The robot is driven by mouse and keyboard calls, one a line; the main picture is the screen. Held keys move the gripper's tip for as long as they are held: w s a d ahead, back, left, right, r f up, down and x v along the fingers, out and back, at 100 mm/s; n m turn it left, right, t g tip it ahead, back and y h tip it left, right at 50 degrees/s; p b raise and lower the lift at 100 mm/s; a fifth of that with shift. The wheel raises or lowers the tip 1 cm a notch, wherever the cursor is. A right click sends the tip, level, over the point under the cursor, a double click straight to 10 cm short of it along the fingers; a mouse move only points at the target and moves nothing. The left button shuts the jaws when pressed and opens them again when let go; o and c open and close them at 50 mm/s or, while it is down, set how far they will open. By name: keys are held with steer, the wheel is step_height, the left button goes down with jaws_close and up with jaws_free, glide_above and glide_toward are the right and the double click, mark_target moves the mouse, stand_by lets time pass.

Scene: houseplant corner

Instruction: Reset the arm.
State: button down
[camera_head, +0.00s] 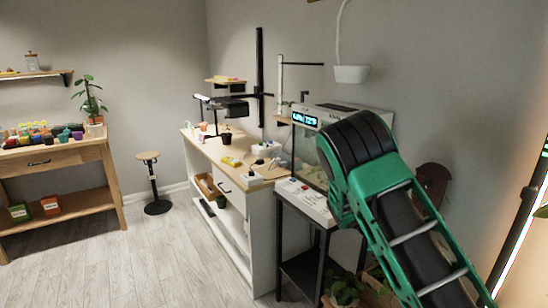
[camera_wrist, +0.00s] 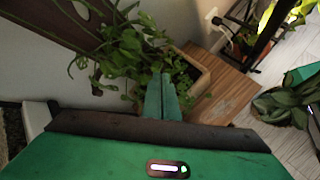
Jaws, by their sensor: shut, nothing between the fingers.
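My gripper (camera_wrist: 162,98) shows in the wrist view as two green fingers pressed together, with nothing between them. It points toward a leafy green plant (camera_wrist: 125,52) in a wooden planter (camera_wrist: 198,65). Whether the fingertips touch the leaves I cannot tell. In the head view my green and black arm (camera_head: 400,225) fills the right side, bent over at the top. My gripper is not visible in the head view.
A white workbench (camera_head: 236,190) runs along the wall, and a black stand (camera_head: 300,240) with a tank stands beside my arm. A stool (camera_head: 152,185) and wooden table (camera_head: 60,150) are at left. Another potted plant (camera_wrist: 285,105) is at right in the wrist view. The middle floor is clear.

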steer(key=s+a+r+m+t+y, duration=0.1)
steer(key=s+a+r+m+y, duration=0.4)
steer(key=s+r, duration=0.65)
steer(key=s+a+r+m+t+y, duration=0.2)
steer(key=s+a+r+m+y, duration=0.2)
steer(key=s+a+r+m, duration=0.75)
steer(key=s+d+f+m+g, duration=0.1)
steer(key=s+d+f+g, duration=0.1)
steer(key=s+d, duration=0.5)
steer(key=s+d+f+m+g, duration=0.1)
steer(key=s+d+f+g, duration=0.1)
steer(key=s+d, duration=0.6)
steer(key=s, duration=0.6)
steer(key=shift+s+d+g, duration=0.15)
steer(key=shift+d+g, duration=0.1)
steer(key=shift+g, duration=0.15)
steer(key=shift+w+f, duration=0.25)
steer(key=shift+w, duration=0.4)
